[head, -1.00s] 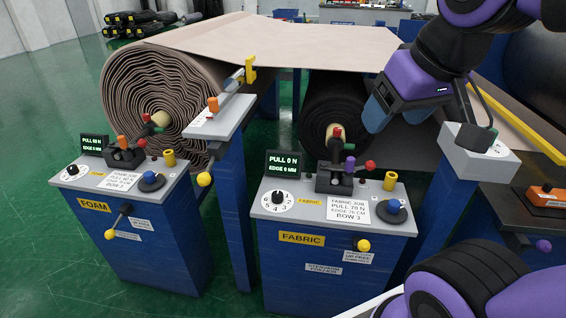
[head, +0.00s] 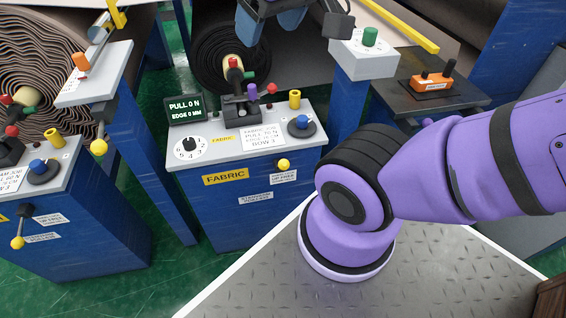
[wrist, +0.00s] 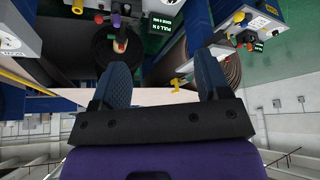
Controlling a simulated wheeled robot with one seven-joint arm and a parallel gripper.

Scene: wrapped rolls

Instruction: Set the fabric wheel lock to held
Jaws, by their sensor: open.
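The fabric console (head: 240,148) is a blue cabinet with a grey top, below my gripper in the head view. On its front is a yellow ball knob (head: 284,165), just above a small white label (head: 283,177) that seems to read "UP FREE"; its second line is too small to read. The knob seems to point toward the camera, so I cannot tell its setting. My gripper (head: 278,18) is at the top edge, partly cut off, beyond the console and apart from it. In the wrist view my gripper (wrist: 163,82) has its blue fingers spread, with nothing between them.
The console top carries a display (head: 185,108), a dial (head: 188,147), a black clamp (head: 240,108) and a blue knob (head: 302,122). The foam console (head: 75,190) stands left. A post with a green knob (head: 370,36) stands right. Green floor shows between the consoles.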

